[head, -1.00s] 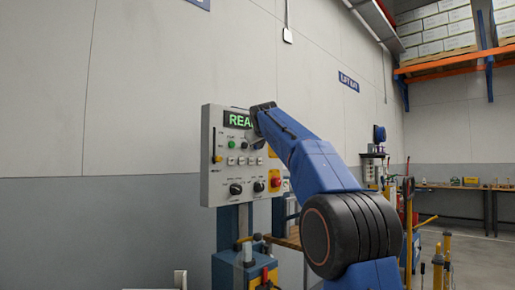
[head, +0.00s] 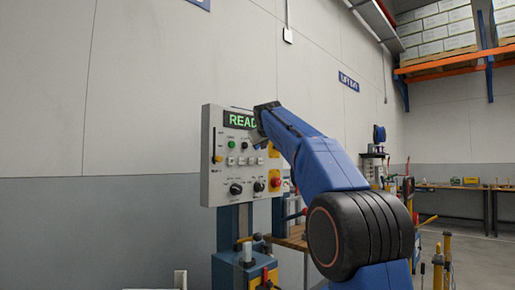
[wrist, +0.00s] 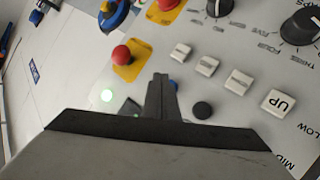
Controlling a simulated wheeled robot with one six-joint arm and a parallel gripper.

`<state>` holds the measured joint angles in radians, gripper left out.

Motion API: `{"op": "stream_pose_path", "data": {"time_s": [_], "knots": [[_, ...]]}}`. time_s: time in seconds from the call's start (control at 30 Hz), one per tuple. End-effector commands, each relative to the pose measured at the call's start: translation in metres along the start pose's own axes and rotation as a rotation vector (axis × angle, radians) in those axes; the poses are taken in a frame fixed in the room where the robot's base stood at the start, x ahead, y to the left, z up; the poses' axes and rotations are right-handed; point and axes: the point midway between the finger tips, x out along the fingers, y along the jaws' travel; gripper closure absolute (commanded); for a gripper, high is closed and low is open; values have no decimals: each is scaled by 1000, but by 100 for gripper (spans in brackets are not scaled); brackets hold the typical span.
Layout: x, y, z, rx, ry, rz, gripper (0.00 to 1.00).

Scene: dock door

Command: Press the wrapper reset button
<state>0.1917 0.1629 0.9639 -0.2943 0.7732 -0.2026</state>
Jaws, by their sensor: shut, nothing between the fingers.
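The grey control panel (head: 210,180) stands upright by the wall, with a lit display (head: 238,120) reading "READ", the rest hidden by my arm. My gripper (wrist: 160,82) is shut and empty, its tips over the panel face; in the head view it is at the panel's upper right. In the wrist view a blue button (wrist: 174,85) peeks out beside the fingers, partly hidden. I cannot read which is the wrapper reset, nor tell whether the tips touch anything.
A red button on a yellow plate (wrist: 121,54) lies near the fingertips. White square buttons (wrist: 207,65) and black knobs (wrist: 302,26) are farther right. A yellow-handled slider (head: 218,159) is on the panel's left. A wooden bench (head: 292,238) stands behind.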

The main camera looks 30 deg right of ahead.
Motion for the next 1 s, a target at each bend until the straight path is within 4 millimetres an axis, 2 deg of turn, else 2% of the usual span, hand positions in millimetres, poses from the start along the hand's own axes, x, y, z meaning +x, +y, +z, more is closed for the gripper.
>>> {"op": "stream_pose_path", "data": {"time_s": [0.23,0.7,1.0], "knots": [[-2,1,0,0,1,1,100],[-28,21,19,1,1,2,100],[-36,25,25,0,1,0,100]]}}
